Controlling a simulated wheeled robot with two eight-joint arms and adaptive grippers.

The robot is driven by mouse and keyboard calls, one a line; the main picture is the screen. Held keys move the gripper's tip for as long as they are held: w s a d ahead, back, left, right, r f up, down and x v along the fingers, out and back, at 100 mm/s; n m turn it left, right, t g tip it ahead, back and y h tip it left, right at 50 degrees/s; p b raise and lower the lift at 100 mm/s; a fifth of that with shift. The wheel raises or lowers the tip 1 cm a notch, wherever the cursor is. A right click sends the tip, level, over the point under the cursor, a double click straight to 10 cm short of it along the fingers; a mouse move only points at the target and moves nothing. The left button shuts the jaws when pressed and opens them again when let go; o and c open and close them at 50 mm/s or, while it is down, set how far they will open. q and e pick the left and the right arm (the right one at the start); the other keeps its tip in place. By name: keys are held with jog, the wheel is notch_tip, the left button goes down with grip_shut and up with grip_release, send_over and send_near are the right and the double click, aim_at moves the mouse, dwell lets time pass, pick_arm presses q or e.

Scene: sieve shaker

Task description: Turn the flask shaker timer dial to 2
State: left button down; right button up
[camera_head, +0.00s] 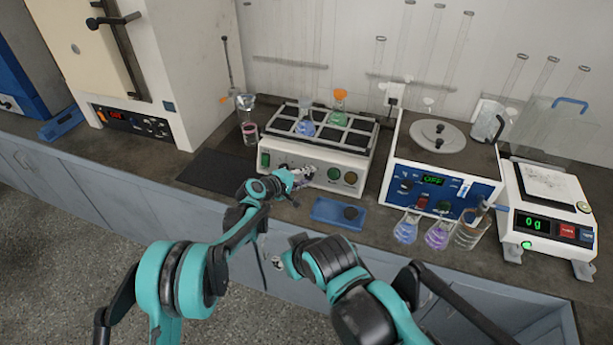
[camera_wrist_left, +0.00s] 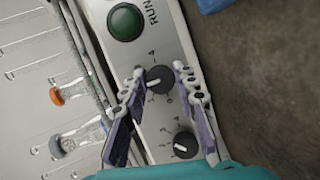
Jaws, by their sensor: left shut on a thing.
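The flask shaker (camera_head: 322,158) stands at the back middle of the bench, holding a blue flask and a green flask with an orange cap. Its front panel carries dials and buttons. My left gripper (camera_head: 303,175) is at the left part of this panel. In the left wrist view its fingers (camera_wrist_left: 160,82) are closed around a dark dial (camera_wrist_left: 160,76), the one nearer the green RUN button (camera_wrist_left: 126,22). The dial's white mark points left in that view; a 4 and a 0 show beside it. A second dial (camera_wrist_left: 185,144) sits lower. My right gripper (camera_head: 280,262) is in front of the bench edge, small and unclear.
A blue tray (camera_head: 325,213) lies in front of the shaker. A blue-fronted device (camera_head: 423,182) and a scale (camera_head: 550,222) stand to the right, with glass flasks (camera_head: 406,230) before them. A dark mat (camera_head: 215,170) lies left of the shaker.

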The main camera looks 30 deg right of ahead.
pick_arm(q)
jog(key=shift+f, duration=0.1)
jog(key=c, duration=1.2)
grip_release()
jog(key=v, duration=1.2)
jog(key=shift+s, duration=0.15)
